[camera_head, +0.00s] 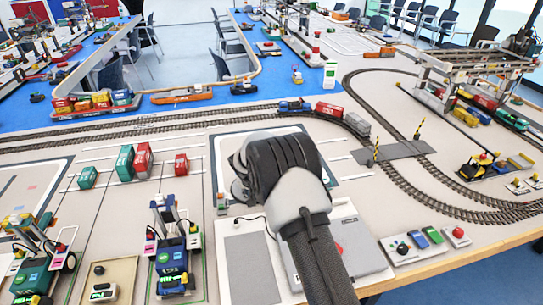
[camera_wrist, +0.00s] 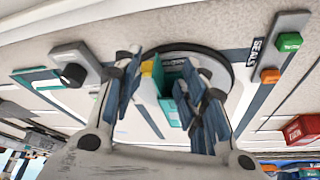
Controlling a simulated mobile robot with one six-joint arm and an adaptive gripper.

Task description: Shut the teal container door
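In the wrist view a small teal container (camera_wrist: 171,102) stands between my fingers, over a dark round ring. A pale teal panel (camera_wrist: 149,92) with a yellow top edge stands at its left, and a dark gap shows beside it. I cannot tell for sure which panel is the door or how far it stands open. My gripper (camera_wrist: 163,98) has its fingers spread, one on each side of the container; whether either touches it is unclear. In the head view my gripper (camera_head: 268,160) hides the container.
A grey block with a black knob (camera_wrist: 73,75) stands left of the ring. Green (camera_wrist: 290,42) and orange (camera_wrist: 270,76) blocks sit on a grey strip marked SEALS at right. A red container (camera_wrist: 300,129) is farther right. Railway track (camera_head: 190,122) runs behind my gripper.

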